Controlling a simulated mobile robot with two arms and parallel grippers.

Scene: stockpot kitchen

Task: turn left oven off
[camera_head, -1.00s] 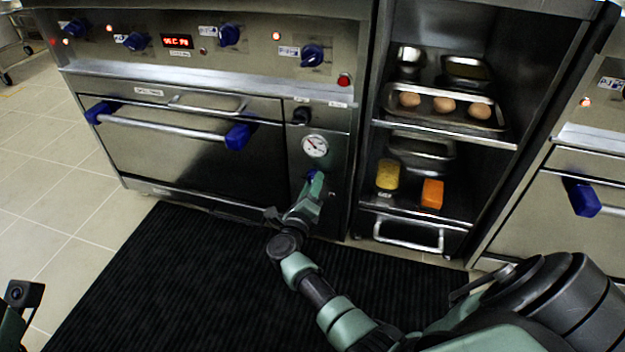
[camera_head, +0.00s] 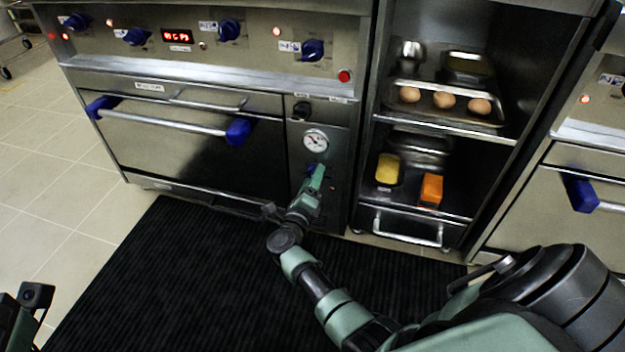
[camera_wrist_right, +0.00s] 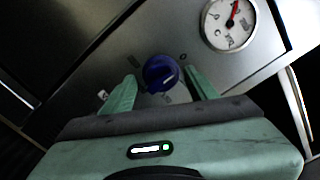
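The left oven (camera_head: 190,150) stands at the left in the head view, its door shut. On its right-hand panel, under a round gauge (camera_head: 315,140), is a small blue knob (camera_head: 311,169), partly hidden by my right gripper (camera_head: 317,178).
Blue stove knobs (camera_head: 313,50) and a red display (camera_head: 177,36) line the upper panel. An open shelf (camera_head: 440,135) with eggs, a yellow item (camera_head: 387,168) and an orange block (camera_head: 431,188) stands to the right. A black mat (camera_head: 150,270) covers the floor.

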